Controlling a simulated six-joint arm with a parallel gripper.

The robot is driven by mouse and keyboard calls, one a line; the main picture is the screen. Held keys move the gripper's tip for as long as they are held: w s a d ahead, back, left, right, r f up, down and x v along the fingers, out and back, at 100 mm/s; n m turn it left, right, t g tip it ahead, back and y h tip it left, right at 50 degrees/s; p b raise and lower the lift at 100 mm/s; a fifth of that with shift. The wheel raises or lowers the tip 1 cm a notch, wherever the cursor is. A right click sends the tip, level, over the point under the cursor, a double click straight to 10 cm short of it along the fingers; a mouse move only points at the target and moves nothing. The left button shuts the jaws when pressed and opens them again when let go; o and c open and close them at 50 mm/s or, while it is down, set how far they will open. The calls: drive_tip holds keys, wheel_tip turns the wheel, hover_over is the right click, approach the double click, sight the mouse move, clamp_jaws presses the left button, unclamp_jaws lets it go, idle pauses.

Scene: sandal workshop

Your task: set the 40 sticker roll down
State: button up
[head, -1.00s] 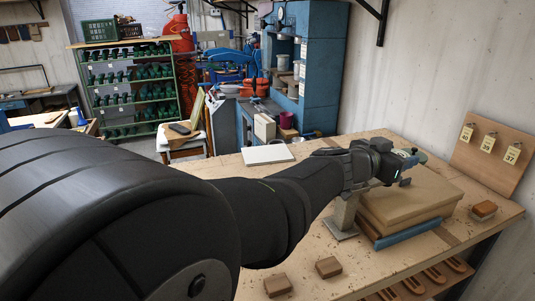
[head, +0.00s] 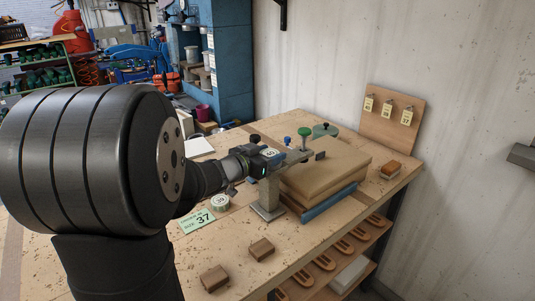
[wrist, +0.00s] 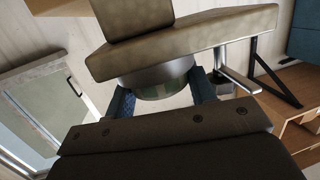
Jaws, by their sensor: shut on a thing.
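My gripper (head: 268,156) is above the bench, close to the top of a grey metal stand (head: 267,193). It is shut on the 40 sticker roll (head: 271,152), a small round piece with a white label facing up. In the wrist view, my two blue fingers (wrist: 162,94) grip the sides of the roll's silver rim (wrist: 165,86), with green inside. A speckled tan piece (wrist: 200,45) lies just beyond the roll there; whether they touch I cannot tell. Another sticker roll (head: 220,202) lies on the bench beside a green card (head: 197,220) marked 37.
A tan slab stack (head: 325,172) with a blue layer (head: 327,203) stands right of the stand. A board (head: 407,140) with hanging number tags leans at the back. Brown blocks (head: 261,249) (head: 214,278) sit near the front edge.

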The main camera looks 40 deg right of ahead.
drive_tip(key=shift+f, duration=0.15)
drive_tip(key=o, duration=1)
drive_tip(key=shift+c, duration=0.2)
drive_tip(key=shift+a, duration=0.1)
drive_tip(key=shift+o, duration=0.5)
drive_tip(key=v, duration=1.7)
drive_tip(key=shift+s, duration=0.25)
